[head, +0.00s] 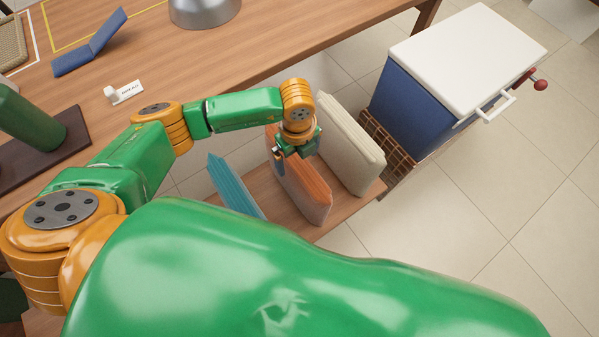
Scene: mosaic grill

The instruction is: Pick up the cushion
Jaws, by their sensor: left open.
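Three cushions stand on edge on a low wooden bench beside the table. An orange cushion (306,190) is in the middle, a cream cushion (345,145) is to its right, and a blue cushion (234,185) is to its left. My left gripper (284,158) points down over the upper part of the orange cushion, with its open fingers around or just beside the cushion's top edge. The wrist hides part of that edge, so I cannot tell whether the fingers touch it. My right gripper does not show.
The wooden table (330,40) fills the back, with a blue folded stand (90,52), a small white sign (124,93) and a metal bowl (203,10). A blue cooler with a white lid (468,58) stands right of the bench (352,203). Tiled floor (500,210) is free at the right.

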